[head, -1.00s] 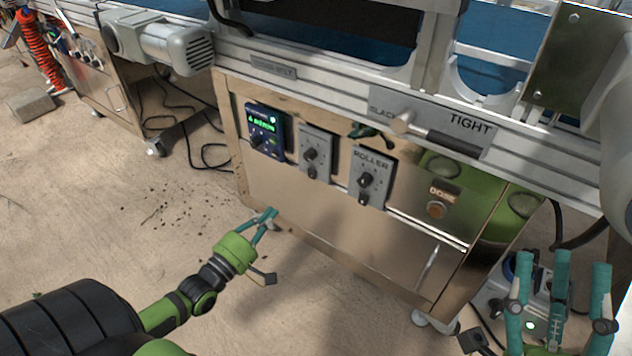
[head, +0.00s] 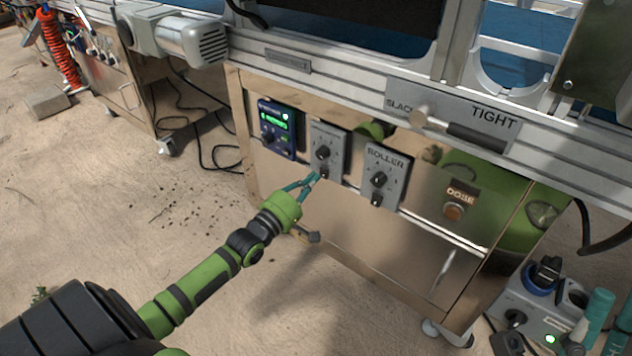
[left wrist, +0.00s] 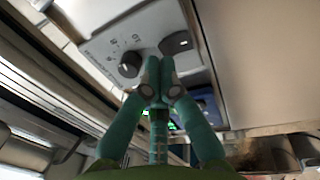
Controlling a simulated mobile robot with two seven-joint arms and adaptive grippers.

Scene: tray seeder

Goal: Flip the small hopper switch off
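The small hopper switch is a dark toggle at the bottom of a grey knob panel (head: 327,141) on the cabinet front. In the left wrist view the switch (left wrist: 176,42) is a dark rocker beside the black knob (left wrist: 130,64). I cannot tell its position. My left gripper (head: 314,177) has its teal fingertips drawn together just below and in front of this panel. They show close to the switch in the left wrist view (left wrist: 159,64), with nothing between them; contact cannot be told. My right gripper (head: 608,322) is partly cut off at the lower right, its visible fingers apart.
The ROLLER panel (head: 386,165) with its own knob and switch is just right. A blue display box (head: 277,128) is just left. Further right are the DOSE button (head: 454,210) and a grey socket box (head: 530,310). The floor before the cabinet is clear.

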